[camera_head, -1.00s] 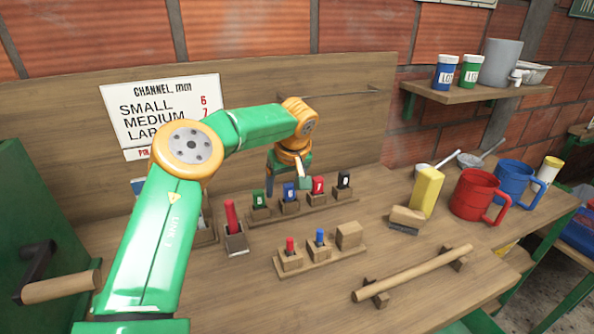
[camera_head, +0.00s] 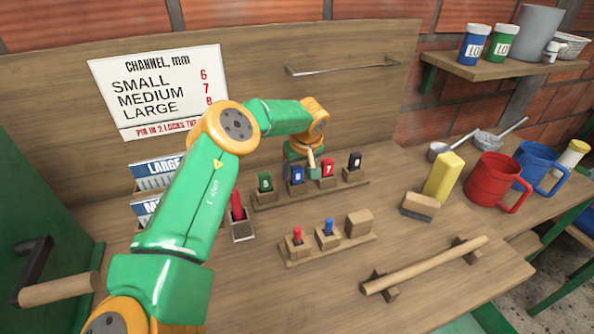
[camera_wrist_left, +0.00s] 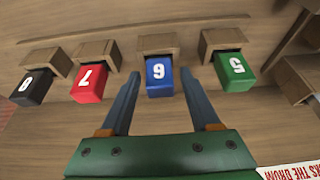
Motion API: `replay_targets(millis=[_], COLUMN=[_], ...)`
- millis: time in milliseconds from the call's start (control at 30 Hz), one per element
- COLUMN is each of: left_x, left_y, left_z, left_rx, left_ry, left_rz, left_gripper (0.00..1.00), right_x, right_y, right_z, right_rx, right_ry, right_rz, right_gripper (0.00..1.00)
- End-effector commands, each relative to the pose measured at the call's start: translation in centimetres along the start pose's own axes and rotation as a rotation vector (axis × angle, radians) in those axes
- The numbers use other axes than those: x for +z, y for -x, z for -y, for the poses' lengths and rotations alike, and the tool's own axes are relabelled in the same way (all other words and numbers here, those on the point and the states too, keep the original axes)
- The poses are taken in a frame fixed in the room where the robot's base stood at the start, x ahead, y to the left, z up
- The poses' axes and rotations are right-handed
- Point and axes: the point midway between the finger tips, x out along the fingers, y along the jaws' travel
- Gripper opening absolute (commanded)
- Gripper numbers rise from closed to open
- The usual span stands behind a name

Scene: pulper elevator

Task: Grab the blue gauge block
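The blue gauge block (camera_head: 297,175), marked 6, stands in a wooden holder in the back rack. It also shows in the left wrist view (camera_wrist_left: 159,77), upside down to the camera. My left gripper (camera_head: 312,172) is above the rack at the blue block. In the left wrist view its two fingers (camera_wrist_left: 158,88) are open and spread to either side of the blue block, with nothing between them held. The blue block still sits at its holder. My right gripper is not in view.
Green block 5 (camera_head: 265,182), red block 7 (camera_head: 327,168) and black block 8 (camera_head: 354,160) stand close beside it in the same rack. A front rack (camera_head: 328,249) holds red and blue pins. A wooden rod (camera_head: 425,266) lies at right front.

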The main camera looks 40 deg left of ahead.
Motion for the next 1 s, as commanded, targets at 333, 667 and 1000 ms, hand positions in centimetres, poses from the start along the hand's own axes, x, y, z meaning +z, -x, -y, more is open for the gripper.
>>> replay_targets(millis=[333, 667, 1000], left_x=[0.0, -0.8, -5.0], left_y=[0.0, 1.8, 12.1], left_z=[0.0, -0.1, -0.1], left_rx=[0.0, 0.004, 0.004], left_ry=[0.0, 0.002, 0.004], left_rz=[0.0, -0.003, -0.003], left_gripper=[0.0, 0.0, 0.0], right_x=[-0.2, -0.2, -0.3], right_y=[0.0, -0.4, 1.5], right_z=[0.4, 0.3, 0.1], right_rx=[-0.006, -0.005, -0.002], right_ry=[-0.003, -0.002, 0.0], right_rz=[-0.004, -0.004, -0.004], right_gripper=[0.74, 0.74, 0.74])
